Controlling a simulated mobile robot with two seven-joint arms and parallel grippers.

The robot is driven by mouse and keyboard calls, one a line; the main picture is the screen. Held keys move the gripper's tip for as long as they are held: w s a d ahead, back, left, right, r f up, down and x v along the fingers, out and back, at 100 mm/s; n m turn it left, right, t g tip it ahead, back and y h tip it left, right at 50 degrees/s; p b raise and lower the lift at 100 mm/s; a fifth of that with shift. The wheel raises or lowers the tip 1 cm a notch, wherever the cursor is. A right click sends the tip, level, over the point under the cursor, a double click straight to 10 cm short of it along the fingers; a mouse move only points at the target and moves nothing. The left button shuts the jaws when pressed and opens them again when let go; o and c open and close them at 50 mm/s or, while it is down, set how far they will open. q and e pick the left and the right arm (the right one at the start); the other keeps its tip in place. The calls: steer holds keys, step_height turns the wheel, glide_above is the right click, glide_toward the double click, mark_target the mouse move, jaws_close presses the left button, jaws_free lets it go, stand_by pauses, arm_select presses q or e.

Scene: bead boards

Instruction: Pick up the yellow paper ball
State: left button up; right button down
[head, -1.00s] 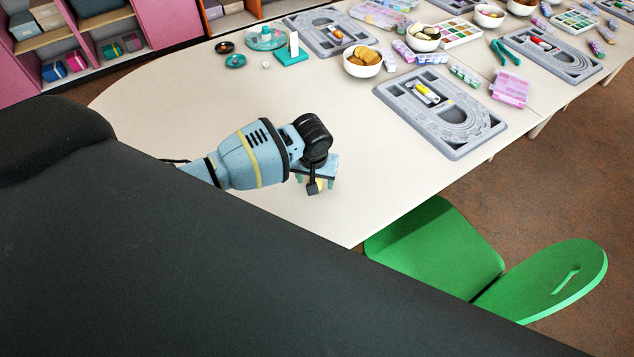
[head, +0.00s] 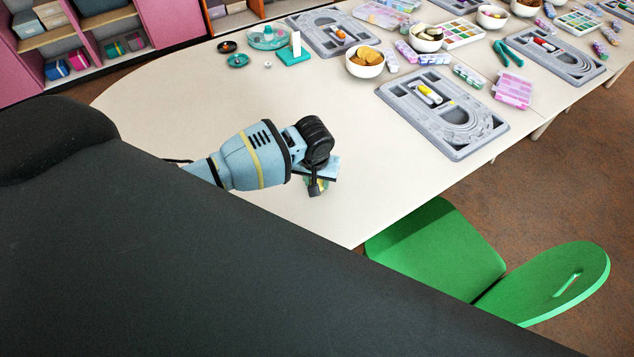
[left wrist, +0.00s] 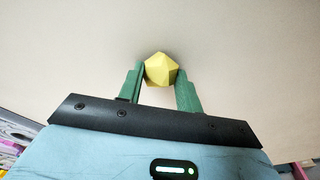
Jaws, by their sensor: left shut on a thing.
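The yellow paper ball (left wrist: 160,70) is a faceted ball between the green fingertips of my left gripper (left wrist: 160,80) in the left wrist view. The fingers touch it on both sides, and the gripper is shut on it. In the head view my left gripper (head: 316,186) is low over the near part of the cream table (head: 210,95). There the ball is mostly hidden by the gripper. Whether the ball still touches the table cannot be told. My right gripper is not in view.
A teal stand (head: 295,54) is at the back. A green chair (head: 435,245) is by the right edge. The table around my gripper is clear.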

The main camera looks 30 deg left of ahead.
arm_select(q)
steer(key=shift+r, duration=0.1)
